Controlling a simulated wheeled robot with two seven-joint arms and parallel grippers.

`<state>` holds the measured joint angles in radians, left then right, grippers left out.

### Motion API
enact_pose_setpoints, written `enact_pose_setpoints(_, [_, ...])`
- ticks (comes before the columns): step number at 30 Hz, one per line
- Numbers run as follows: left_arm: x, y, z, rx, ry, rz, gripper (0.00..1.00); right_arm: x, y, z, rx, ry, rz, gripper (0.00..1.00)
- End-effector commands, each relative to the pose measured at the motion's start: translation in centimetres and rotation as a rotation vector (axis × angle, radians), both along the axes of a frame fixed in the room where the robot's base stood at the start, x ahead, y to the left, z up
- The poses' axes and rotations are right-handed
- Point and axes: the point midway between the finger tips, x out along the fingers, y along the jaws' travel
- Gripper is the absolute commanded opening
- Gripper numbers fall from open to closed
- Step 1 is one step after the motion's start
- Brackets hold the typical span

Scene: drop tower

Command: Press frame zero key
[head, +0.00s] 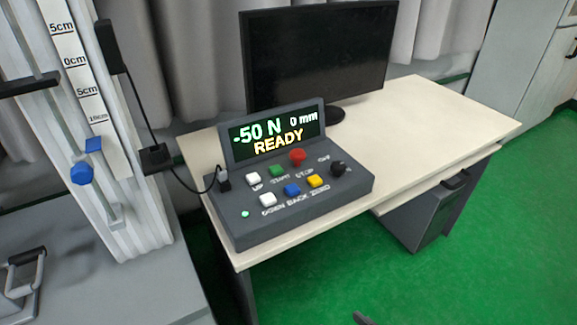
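The dark grey control box (350,193) sits on the near left part of the cream desk. Its yellow key (315,181) is in the front row, with a label below that reads ZERO. To its left are a blue key (291,189) labelled BACK and a white key (267,200) labelled DOWN. Behind are a white UP key (253,179), a green START key (277,170) and a red STOP button (297,157). A black knob (338,168) is at the right. The display (274,135) reads -50 N, 0 mm, READY. Neither of my grippers can be made out.
A black monitor (318,55) stands behind the box on the desk (430,115). A test frame (125,185) with a scale and blue knob is at the left. A cable runs to the box's left side. A small dark piece at the bottom edge is unclear.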

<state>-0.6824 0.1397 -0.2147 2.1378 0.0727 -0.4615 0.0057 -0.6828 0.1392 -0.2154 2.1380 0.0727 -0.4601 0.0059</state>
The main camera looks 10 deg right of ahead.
Motion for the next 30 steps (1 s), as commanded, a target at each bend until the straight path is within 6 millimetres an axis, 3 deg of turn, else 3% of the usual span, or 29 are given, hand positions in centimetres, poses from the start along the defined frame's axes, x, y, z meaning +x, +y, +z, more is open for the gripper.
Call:
enact_pose_setpoints(1, [0.0, -0.01, 0.01, 0.0, 0.0, 0.0, 0.44, 0.01, 0.0, -0.01, 0.0, 0.0, 0.0, 0.48])
enact_pose_setpoints(6, [0.0, -0.02, 0.02, 0.0, -0.001, 0.0, 0.44, 0.01, 0.0, 0.0, 0.0, 0.0, 0.0, 0.01])
enact_pose_setpoints(30, [0.0, -0.04, 0.05, -0.001, -0.002, -0.001, 0.44, 0.03, -0.01, 0.0, -0.001, 0.0, 0.001, 0.0])
